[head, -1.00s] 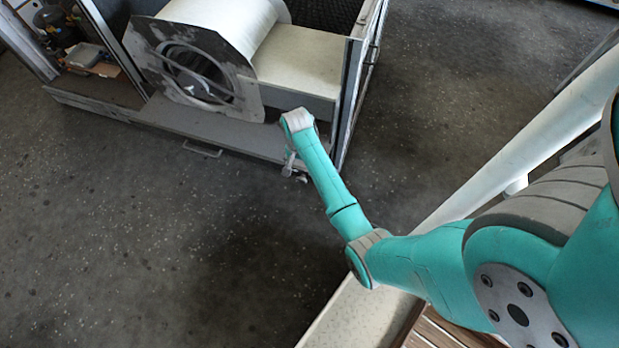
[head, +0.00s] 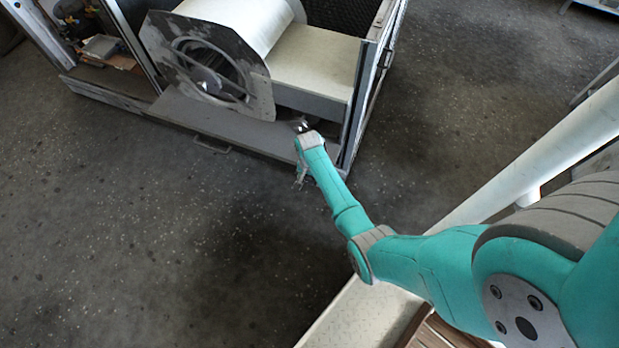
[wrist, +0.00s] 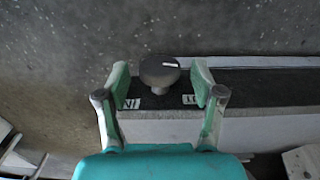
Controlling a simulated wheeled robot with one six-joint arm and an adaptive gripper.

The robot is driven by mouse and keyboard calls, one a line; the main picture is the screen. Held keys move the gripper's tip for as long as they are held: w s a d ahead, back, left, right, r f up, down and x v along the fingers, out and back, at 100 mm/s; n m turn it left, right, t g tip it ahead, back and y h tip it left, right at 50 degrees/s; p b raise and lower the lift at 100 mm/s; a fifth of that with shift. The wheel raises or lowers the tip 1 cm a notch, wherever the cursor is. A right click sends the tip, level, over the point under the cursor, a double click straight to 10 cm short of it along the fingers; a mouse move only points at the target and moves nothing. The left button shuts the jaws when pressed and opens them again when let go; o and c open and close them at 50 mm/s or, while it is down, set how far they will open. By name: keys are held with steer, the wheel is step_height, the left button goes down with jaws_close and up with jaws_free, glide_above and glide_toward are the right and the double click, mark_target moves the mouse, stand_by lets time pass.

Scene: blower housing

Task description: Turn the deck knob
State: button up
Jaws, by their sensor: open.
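The deck knob is a round dark grey knob (wrist: 160,71) with a short white mark on its top, in the middle of the wrist view. It sits on a dark strip (wrist: 262,88) with a small white label on each side of it. My gripper (wrist: 161,76) is open, with one green fingertip to the left of the knob and one to the right. Gaps show on both sides; I see no contact. In the head view my arm's end is at the deck's front right corner, and the gripper is mostly hidden there.
The blower housing (head: 207,75) with its round opening stands on the deck (head: 185,112), behind and left of my arm's end. A frame post (head: 357,105) rises close to its right. A handle (head: 211,146) projects from the deck's front. The floor in front is clear.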

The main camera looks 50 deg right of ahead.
steer(key=c, duration=1.1)
steer(key=shift+c, duration=0.2)
steer(key=shift+s+t, duration=0.15)
steer(key=shift+t, duration=0.15)
steer(key=shift+s+f+t+y, duration=0.15)
steer(key=shift+t+y, duration=0.25)
steer(key=shift+t, duration=0.5)
steer(key=t, duration=0.1)
steer(key=t+y, duration=0.1)
steer(key=t, duration=0.2)
steer(key=shift+s+d+y, duration=0.15)
steer(key=shift+s+y, duration=0.15)
steer(key=t, duration=0.1)
steer(key=t+y, duration=0.1)
steer(key=t, duration=0.2)
steer(key=shift+s+d+f, duration=0.1)
steer(key=shift+s+f, duration=0.05)
steer(key=shift+f, duration=0.15)
steer(key=shift+f+t+y, duration=0.15)
steer(key=shift+t+y, duration=0.65)
steer(key=shift+t, duration=1.2)
